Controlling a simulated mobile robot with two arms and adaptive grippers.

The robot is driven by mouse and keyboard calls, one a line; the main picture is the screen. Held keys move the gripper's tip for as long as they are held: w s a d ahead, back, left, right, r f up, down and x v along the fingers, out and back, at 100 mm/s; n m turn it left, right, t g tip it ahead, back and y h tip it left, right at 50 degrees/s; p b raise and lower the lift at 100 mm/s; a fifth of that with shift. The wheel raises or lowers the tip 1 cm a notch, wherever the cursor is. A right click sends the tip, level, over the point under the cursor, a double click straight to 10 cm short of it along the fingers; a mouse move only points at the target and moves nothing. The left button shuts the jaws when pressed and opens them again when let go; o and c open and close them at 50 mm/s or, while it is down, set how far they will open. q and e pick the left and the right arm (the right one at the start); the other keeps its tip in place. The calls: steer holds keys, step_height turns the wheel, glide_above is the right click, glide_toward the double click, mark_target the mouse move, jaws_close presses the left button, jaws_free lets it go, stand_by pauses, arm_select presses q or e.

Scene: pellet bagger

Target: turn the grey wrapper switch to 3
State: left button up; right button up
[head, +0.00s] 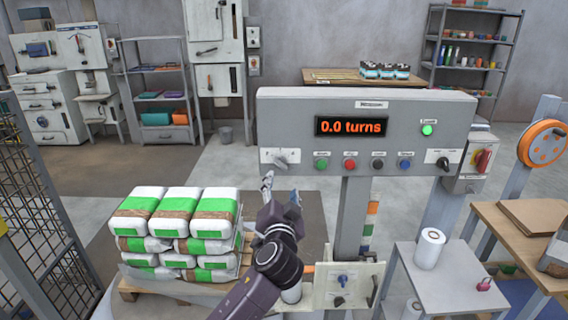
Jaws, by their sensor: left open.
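The grey control panel (240,124) stands in the middle of the head view, with a lit display reading "0.0 turns" (351,126). A grey switch (281,158) sits at the left end of its lower row. Its pointer position and scale marks are too small to read. My left gripper (279,184) is just below this switch, with its fingers pointing up and spread apart. It is empty, and I cannot tell its exact distance from the panel. My right gripper is not in view.
Green, red, dark and blue buttons (350,164) sit right of the switch, then a black knob (443,162). A pallet of stacked white-and-green bags (170,215) is at left. A small table (455,275) with a white roll stands at right.

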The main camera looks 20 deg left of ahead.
mark_target(282, 166)
arm_select(q)
steer(key=w, duration=0.2)
steer(key=w+a+r+p, duration=0.1)
steer(key=w, duration=0.2)
steer(key=w+a+r, duration=0.1)
steer(key=w, duration=0.1)
steer(key=shift+w+a+p, duration=0.15)
steer(key=shift+p, duration=0.15)
steer(key=shift+c, duration=0.4)
steer(key=c, duration=1.1)
